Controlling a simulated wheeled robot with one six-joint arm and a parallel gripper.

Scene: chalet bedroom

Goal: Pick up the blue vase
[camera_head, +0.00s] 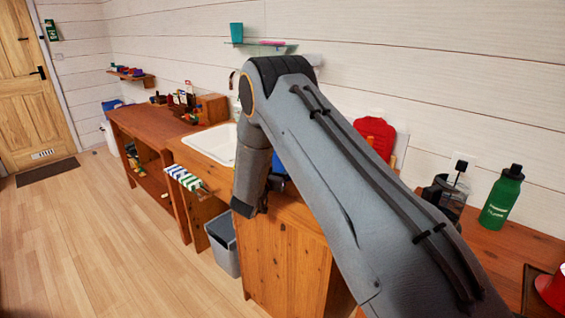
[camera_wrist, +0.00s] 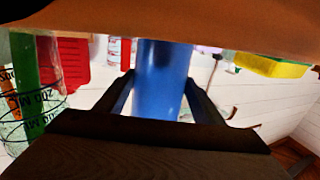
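The blue vase (camera_wrist: 163,78) is a plain blue cylinder in the wrist view, which looks upside down. Its base is at the wooden counter (camera_wrist: 150,28), which fills the top of that picture. My gripper (camera_wrist: 160,84) has one finger on each side of the vase. A narrow gap shows beside the vase along the fingers, and contact at the tips is unclear. In the head view a blue patch (camera_head: 278,181), likely the vase, shows beside my arm.
In the wrist view a clear measuring cup (camera_wrist: 38,115) and a red item (camera_wrist: 75,65) are left of the vase. A yellow sponge (camera_wrist: 272,65) is to its right. In the head view a white sink (camera_head: 215,142) and green bottle (camera_head: 501,198) are on the counters.

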